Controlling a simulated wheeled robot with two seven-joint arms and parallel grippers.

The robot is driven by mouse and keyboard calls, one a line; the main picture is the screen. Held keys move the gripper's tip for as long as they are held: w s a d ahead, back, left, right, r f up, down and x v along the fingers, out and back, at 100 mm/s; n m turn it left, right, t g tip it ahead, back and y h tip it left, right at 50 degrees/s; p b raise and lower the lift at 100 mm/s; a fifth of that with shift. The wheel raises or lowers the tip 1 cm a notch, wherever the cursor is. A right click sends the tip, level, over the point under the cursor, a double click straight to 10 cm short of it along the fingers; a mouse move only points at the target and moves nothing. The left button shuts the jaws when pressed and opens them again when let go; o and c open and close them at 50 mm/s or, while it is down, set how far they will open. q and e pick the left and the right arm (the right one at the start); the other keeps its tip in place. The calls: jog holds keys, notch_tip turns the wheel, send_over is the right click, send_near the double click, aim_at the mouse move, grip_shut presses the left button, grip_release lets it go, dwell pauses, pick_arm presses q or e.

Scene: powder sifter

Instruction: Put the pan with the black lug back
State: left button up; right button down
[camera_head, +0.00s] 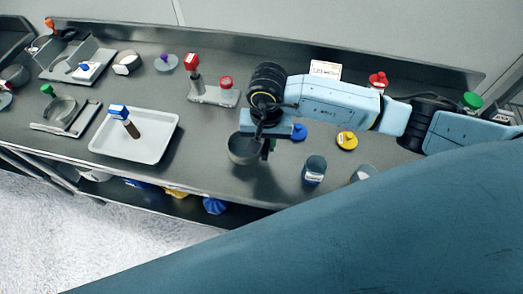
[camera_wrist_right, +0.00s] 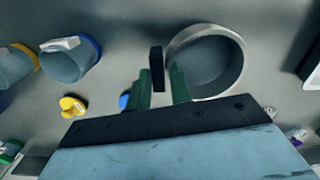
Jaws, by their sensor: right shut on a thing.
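The pan is a round grey metal cup (camera_head: 243,150) with a black lug, near the middle of the counter in the head view. In the right wrist view the pan (camera_wrist_right: 238,62) opens toward the camera and looks empty. Its upright black lug (camera_wrist_right: 157,68) stands at the pan's left side. My right gripper (camera_head: 268,146) is shut on the black lug, with its green fingers (camera_wrist_right: 163,88) on either side of it. I cannot tell whether the pan touches the counter. My left gripper is not in view.
A white tray (camera_head: 158,152) with a blue-capped tube stands left of the pan. A red-capped stand (camera_head: 213,97) is behind.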

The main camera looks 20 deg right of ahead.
jog(key=shift+f, duration=2.45)
jog(key=shift+f, duration=0.1)
jog(key=c, duration=1.3)
grip_release()
jog(key=shift+o, duration=0.2)
jog(key=shift+w+r, duration=0.1)
jog(key=shift+r, duration=0.3)
notch_tip(320, 180, up, 12)
jog(key=shift+f, duration=0.25)
